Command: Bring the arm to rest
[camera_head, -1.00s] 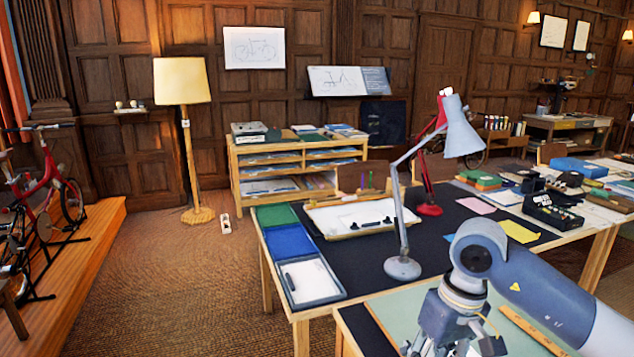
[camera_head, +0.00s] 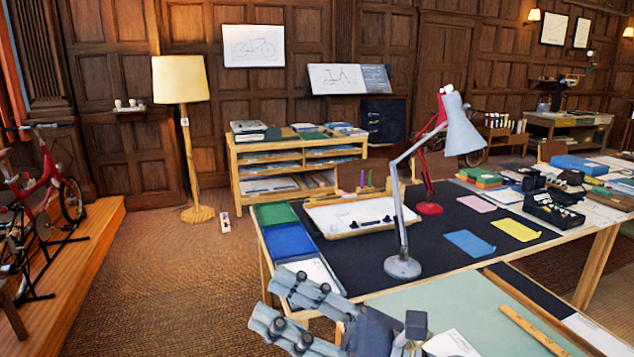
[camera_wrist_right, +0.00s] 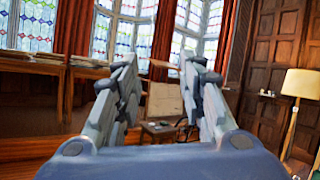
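My right gripper (camera_head: 266,300) is at the bottom middle of the head view, its two grey fingers pointing left, near the corner of the dark-topped table. It covers part of the white tray (camera_head: 312,270) in that view. In the right wrist view the gripper (camera_wrist_right: 160,64) has its fingers well apart with nothing between them. Beyond them I see windows, red curtains and a far board. My left gripper is in neither view.
A grey desk lamp (camera_head: 402,266) and a red lamp (camera_head: 429,208) stand on the dark table (camera_head: 345,272). A light green board (camera_head: 470,305) with a wooden ruler (camera_head: 530,328) lies in front. Open floor (camera_head: 150,270) is at left, beside a platform with a red bicycle.

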